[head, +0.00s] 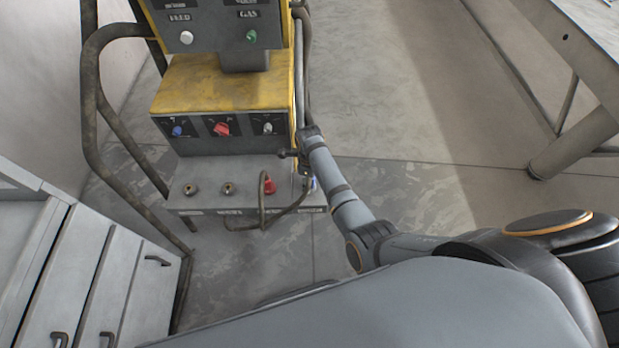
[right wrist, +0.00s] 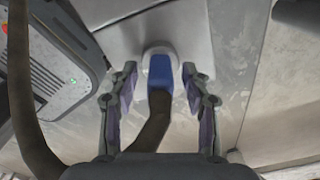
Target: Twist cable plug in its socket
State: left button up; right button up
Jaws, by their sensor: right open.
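The blue cable plug (right wrist: 161,72) sits in a pale round socket (right wrist: 150,54) on the grey panel, in the right wrist view. A dark cable (right wrist: 152,125) runs from it toward the camera. My right gripper (right wrist: 160,88) is open, with one finger on each side of the plug and a visible gap to both. In the head view my right gripper (head: 296,154) is over the right end of the machine's lower shelf (head: 211,200). Only a sliver of the blue plug (head: 314,183) shows there beside my arm. My left gripper is not in view.
A red plug (head: 268,184) with a looping cable stands on the shelf, left of my right gripper. Two brass sockets (head: 190,189) (head: 228,188) are farther left. A bent tube frame (head: 88,110) flanks the yellow machine (head: 220,85). Drawers (head: 110,280) stand at lower left.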

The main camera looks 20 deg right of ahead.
grip_shut()
jog(key=shift+r+n+p, duration=0.15)
jog(key=shift+n+p, duration=0.35)
jog(key=shift+n, duration=0.1)
jog(key=shift+n+p, duration=0.6)
jog(key=shift+n, duration=0.8)
grip_release()
